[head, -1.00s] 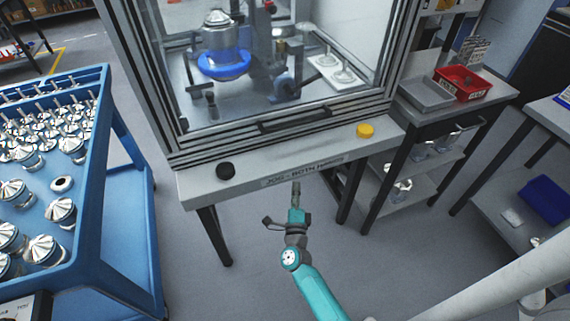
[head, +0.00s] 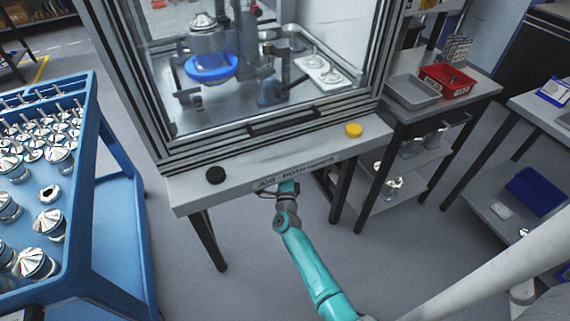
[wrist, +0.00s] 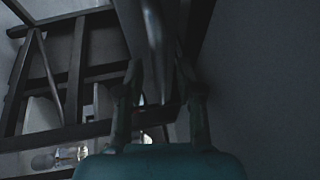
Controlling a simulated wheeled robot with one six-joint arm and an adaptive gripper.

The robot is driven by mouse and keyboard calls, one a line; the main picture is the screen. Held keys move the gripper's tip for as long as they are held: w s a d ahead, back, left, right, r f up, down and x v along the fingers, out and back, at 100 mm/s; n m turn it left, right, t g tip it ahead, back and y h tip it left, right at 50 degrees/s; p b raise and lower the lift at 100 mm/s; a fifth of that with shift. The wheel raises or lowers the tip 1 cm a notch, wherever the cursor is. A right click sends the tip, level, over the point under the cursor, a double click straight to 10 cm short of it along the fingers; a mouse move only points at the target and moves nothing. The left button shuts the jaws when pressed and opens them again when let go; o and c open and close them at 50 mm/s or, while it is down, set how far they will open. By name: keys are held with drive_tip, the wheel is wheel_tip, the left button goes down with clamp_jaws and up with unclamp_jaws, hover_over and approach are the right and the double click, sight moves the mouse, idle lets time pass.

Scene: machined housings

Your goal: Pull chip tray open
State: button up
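In the head view my arm reaches under the front edge of the machine bench (head: 225,188), and the bench hides my fingertips. In the wrist view my gripper (wrist: 160,82) has its two fingers apart, one on each side of a curved grey bar (wrist: 154,40) that looks like a handle. I cannot tell whether the fingers touch the bar. A dark surface lies behind it. The chip tray cannot be made out clearly; its front is not visible in the head view.
The glazed machine enclosure stands above the bench, with a black button (head: 216,175) and a yellow button (head: 353,130) on the ledge. A blue cart (head: 118,225) with housings is at left. A side table with a red bin (head: 447,80) is at right. Bench legs flank my arm.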

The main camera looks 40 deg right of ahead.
drive_tip(key=shift+d, duration=0.1)
clamp_jaws()
drive_tip(key=s+a, duration=0.3)
drive_tip(key=s, duration=0.9)
drive_tip(key=s+a, duration=0.4)
drive_tip(key=s, duration=0.9)
drive_tip(key=shift+s+a, duration=0.25)
drive_tip(key=shift+s, duration=0.05)
unclamp_jaws()
drive_tip(key=shift+a, duration=0.1)
drive_tip(key=v, duration=1.2)
